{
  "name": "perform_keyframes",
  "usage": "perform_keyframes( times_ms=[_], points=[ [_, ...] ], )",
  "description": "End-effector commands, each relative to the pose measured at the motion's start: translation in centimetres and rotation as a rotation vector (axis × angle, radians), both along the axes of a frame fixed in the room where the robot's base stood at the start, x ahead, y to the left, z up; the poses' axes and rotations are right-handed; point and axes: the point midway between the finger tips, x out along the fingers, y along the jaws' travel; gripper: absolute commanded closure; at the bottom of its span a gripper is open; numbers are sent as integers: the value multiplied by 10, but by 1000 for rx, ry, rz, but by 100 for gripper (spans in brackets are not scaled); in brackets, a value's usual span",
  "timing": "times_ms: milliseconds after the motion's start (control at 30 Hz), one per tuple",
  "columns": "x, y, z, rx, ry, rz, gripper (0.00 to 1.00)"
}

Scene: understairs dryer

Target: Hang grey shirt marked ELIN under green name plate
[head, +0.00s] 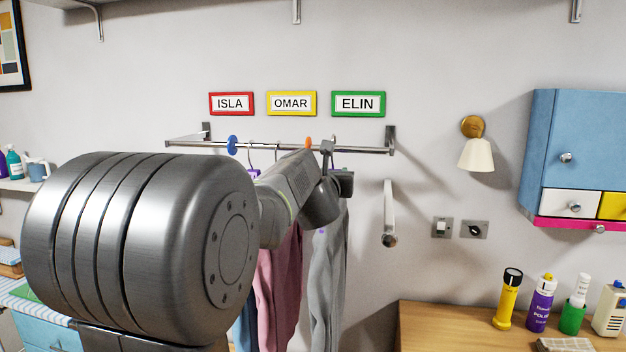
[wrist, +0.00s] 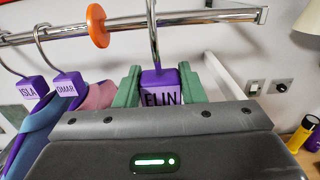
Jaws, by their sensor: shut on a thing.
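My gripper (wrist: 160,88) is shut on the purple block marked ELIN (wrist: 161,97) of a hanger, with a green finger on each side. The grey shirt (head: 327,275) hangs below my gripper in the head view, partly hidden by my arm. The hanger's metal hook (wrist: 153,30) rises past the rail (wrist: 205,18), right of the orange disc (wrist: 97,26). Its top is cut off in the wrist view, so I cannot tell whether it rests on the rail. The green name plate ELIN (head: 358,103) is on the wall above the rail's right part.
Hangers marked ISLA (wrist: 33,88) and OMAR (wrist: 68,84) hang to the left. The red plate ISLA (head: 231,103) and yellow plate OMAR (head: 291,103) are left of the green one. A blue disc (head: 232,145) sits on the rail. A wall lamp (head: 476,153) is at right.

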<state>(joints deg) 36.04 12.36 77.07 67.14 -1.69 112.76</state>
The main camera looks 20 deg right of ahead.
Motion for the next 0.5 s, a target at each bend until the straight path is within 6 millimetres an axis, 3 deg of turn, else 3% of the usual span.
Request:
perform_keyframes(
  times_ms=[500],
  points=[
    [66, -51, 2, 1, 0, 0, 100]
  ],
)
